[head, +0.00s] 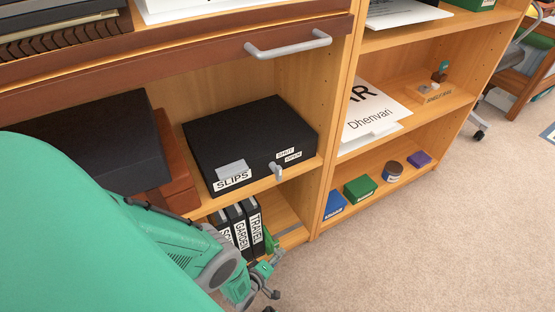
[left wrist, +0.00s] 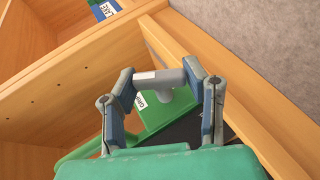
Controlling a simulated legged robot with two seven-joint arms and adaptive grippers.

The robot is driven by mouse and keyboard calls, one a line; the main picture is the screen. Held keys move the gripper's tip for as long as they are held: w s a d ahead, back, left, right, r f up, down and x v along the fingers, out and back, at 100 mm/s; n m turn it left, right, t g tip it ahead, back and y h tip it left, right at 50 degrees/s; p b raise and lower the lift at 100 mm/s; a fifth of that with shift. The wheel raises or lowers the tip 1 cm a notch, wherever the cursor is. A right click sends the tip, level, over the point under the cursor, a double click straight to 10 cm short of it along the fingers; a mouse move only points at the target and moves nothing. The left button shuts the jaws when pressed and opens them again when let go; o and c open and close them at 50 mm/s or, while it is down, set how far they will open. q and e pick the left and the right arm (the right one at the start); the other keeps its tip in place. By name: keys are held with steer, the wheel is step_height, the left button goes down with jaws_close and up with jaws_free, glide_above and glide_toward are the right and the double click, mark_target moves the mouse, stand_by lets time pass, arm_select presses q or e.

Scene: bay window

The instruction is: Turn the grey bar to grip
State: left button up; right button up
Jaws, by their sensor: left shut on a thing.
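The grey bar (left wrist: 170,79) is a short T-shaped handle on a green panel (left wrist: 160,114) in the left wrist view. My left gripper (left wrist: 161,77) is shut on the grey bar, one finger at each end. In the head view my left gripper (head: 264,276) is low in front of the bottom shelf, beside the black binders (head: 238,228). A bit of green (head: 270,241) shows right of them; the bar cannot be made out there. My right gripper is not in view.
A black box (head: 255,135) labelled SLIPS, with a small knob, stands on the shelf above. A drawer with a grey handle (head: 288,48) is higher up. Wooden shelf walls flank the panel closely. Beige carpet (head: 420,250) is clear at the right.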

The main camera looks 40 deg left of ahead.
arm_select(q)
steer(key=shift+s+f, duration=0.3)
steer(key=shift+s, duration=0.15)
stand_by(0.4)
steer(key=o, duration=1.2)
steer(key=shift+w, duration=0.2)
steer(key=shift+w+r, duration=0.1)
steer(key=shift+r, duration=0.05)
steer(key=shift+r, duration=0.1)
